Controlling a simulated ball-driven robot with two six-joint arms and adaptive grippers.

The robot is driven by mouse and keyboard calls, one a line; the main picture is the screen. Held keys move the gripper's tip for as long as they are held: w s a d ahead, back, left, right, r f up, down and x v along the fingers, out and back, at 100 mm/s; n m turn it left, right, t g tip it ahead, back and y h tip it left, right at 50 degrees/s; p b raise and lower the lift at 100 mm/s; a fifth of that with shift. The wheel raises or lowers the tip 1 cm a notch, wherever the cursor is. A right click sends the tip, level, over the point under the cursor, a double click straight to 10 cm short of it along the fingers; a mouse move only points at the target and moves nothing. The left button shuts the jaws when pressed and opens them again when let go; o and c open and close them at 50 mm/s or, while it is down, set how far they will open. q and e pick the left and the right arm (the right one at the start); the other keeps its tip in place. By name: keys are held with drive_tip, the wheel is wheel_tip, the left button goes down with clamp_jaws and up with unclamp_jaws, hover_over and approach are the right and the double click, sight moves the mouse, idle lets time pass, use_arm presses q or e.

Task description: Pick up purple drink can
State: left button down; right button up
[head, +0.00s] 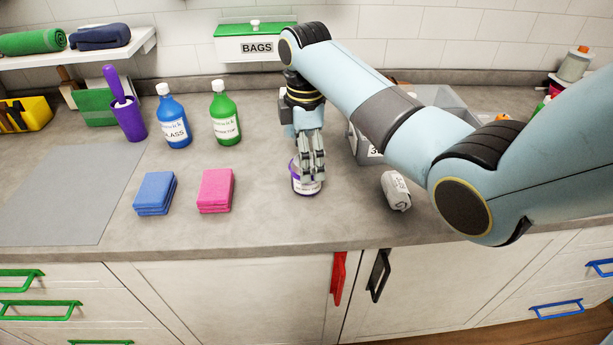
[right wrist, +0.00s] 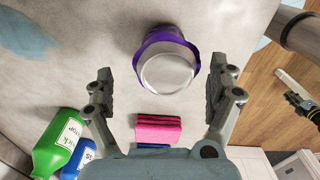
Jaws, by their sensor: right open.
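The purple drink can (head: 305,184) stands upright on the grey counter, with a white label and a purple rim. In the right wrist view the can (right wrist: 167,62) shows from above, its pale round top between and a little beyond the fingertips. My right gripper (head: 313,170) points down over the can and hides part of it in the head view. In the right wrist view the right gripper (right wrist: 166,90) is open, with one finger on each side and a gap between each finger and the can.
A pink sponge stack (head: 215,190) and a blue one (head: 155,193) lie left of the can. A grey-white can (head: 396,190) lies to the right, near a grey bin (head: 440,97). Green (head: 225,115) and blue (head: 173,117) bottles stand behind. The counter's front edge is close.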

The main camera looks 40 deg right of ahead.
drive_tip(key=f, duration=0.4)
drive_tip(key=shift+s+a, duration=0.1)
drive_tip(key=shift+s, duration=0.3)
drive_tip(key=shift+f, duration=0.3)
drive_tip(key=shift+c, duration=0.4)
drive_tip(key=c, duration=1)
